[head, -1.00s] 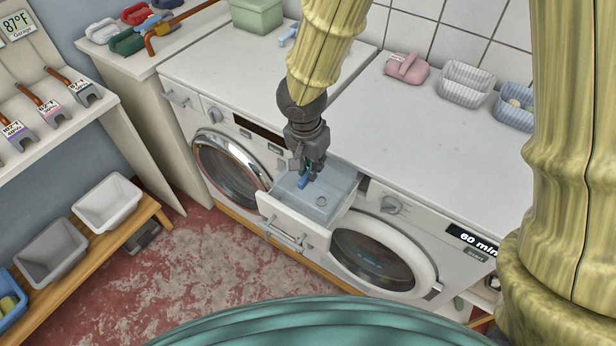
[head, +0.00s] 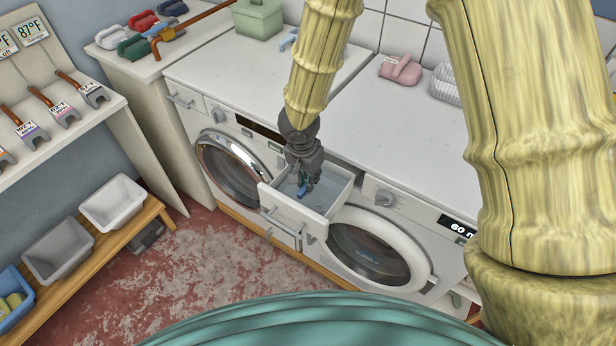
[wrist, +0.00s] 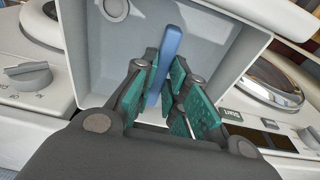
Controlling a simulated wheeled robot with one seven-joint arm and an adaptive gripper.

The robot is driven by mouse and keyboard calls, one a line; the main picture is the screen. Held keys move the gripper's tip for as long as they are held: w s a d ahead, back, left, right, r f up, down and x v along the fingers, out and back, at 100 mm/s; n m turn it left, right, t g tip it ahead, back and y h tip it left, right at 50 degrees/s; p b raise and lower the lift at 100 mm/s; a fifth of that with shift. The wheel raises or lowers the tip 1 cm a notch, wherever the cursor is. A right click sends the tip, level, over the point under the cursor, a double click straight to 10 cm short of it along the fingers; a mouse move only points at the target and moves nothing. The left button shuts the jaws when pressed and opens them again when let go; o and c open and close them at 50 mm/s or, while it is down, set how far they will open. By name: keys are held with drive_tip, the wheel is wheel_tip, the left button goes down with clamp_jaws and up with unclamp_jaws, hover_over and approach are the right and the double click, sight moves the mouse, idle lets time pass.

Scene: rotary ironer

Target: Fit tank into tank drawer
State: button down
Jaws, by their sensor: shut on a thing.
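The tank (head: 326,192) is a pale grey-blue box with a flat top, a round cap and a blue bar handle (head: 302,189). It sits down inside the open white tank drawer (head: 289,212), its top below the drawer's rim. In the wrist view the tank's top (wrist: 125,42) and the blue handle (wrist: 168,58) show, with the white drawer rim (wrist: 67,55) around them. My gripper (head: 304,184) points down into the drawer, shut on the handle; its green pads flank the bar in the wrist view. The tank's underside is hidden, so I cannot tell whether it touches the drawer floor.
The drawer juts out between two round-doored machines, the left door (head: 231,170) and right door (head: 372,245). The white worktop (head: 390,130) behind is mostly clear. A bench with bins (head: 113,203) stands at left. The floor (head: 190,275) in front is open.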

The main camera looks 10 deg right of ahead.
drive_tip(key=c, duration=1.4)
unclamp_jaws()
drive_tip(key=shift+a, duration=0.15)
drive_tip(key=shift+c, duration=0.2)
wheel_tip(320, 180, up, 12)
drive_tip(key=s+a+b, duration=0.1)
drive_tip(key=b, duration=0.1)
drive_tip(key=shift+s, duration=0.15)
drive_tip(key=shift+a+f, duration=0.1)
